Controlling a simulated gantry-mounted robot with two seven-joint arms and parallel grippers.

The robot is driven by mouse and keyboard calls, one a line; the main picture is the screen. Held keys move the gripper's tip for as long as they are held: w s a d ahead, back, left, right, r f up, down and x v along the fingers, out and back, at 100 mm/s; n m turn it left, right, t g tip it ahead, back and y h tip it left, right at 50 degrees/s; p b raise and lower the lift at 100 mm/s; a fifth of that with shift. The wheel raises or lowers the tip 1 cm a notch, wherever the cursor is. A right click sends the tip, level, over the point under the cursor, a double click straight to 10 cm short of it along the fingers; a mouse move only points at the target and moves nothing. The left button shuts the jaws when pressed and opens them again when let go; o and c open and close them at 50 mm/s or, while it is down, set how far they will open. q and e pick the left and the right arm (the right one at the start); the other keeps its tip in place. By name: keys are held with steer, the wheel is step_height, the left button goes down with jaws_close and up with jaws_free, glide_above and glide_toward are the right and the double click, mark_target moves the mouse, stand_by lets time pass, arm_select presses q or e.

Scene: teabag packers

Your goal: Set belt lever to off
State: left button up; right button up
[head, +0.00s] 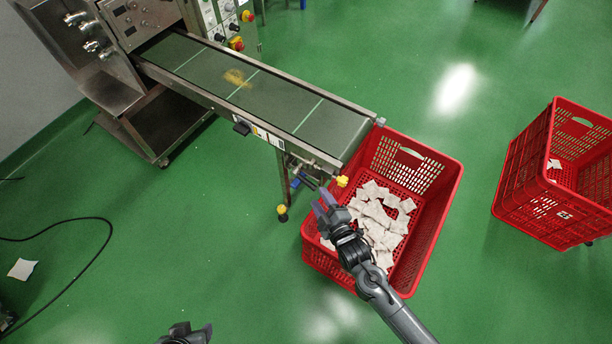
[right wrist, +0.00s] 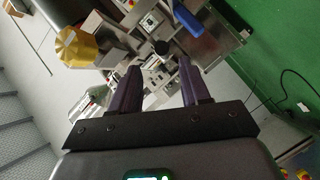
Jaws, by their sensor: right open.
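The conveyor belt (head: 255,92) runs from the machine at upper left to an end above a red crate. Under its near end is a small blue lever-like part (head: 296,183), which I take as the belt lever; a blue handle (right wrist: 187,20) also shows at the top of the right wrist view. Whether it is on or off cannot be told. My right gripper (head: 321,203) is open and empty, just below and right of the belt's end. Its purple fingers (right wrist: 158,88) touch nothing visible. Part of my left gripper (head: 185,334) shows at the bottom edge; its jaws are unclear.
A red crate (head: 449,190) with white teabag packets (head: 380,222) stands under my right arm. Another red crate (head: 540,150) is at right. A yellow knob (head: 342,181) sits beside the belt end. A black cable (head: 100,245) lies on the green floor at left.

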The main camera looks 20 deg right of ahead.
mark_target(306, 180)
steer(key=b+x, duration=0.2)
steer(key=x, duration=0.2)
steer(key=b+x, duration=0.2)
steer(key=x, duration=0.2)
steer(key=shift+w+a+f, duration=0.2)
steer(key=shift+w+a, duration=0.05)
steer(key=shift+w+a+f, duration=0.1)
steer(key=shift+w+a, duration=0.05)
steer(key=shift+w, duration=0.35)
arm_select(q)
steer(key=f, duration=0.2)
steer(key=a+f, duration=0.1)
steer(key=f, duration=0.2)
steer(key=shift+s+b, duration=0.1)
steer(key=shift+b, duration=0.2)
arm_select(e)
steer(key=shift+w, duration=0.2)
arm_select(q)
steer(key=shift+d, duration=0.1)
arm_select(e)
jaws_close()
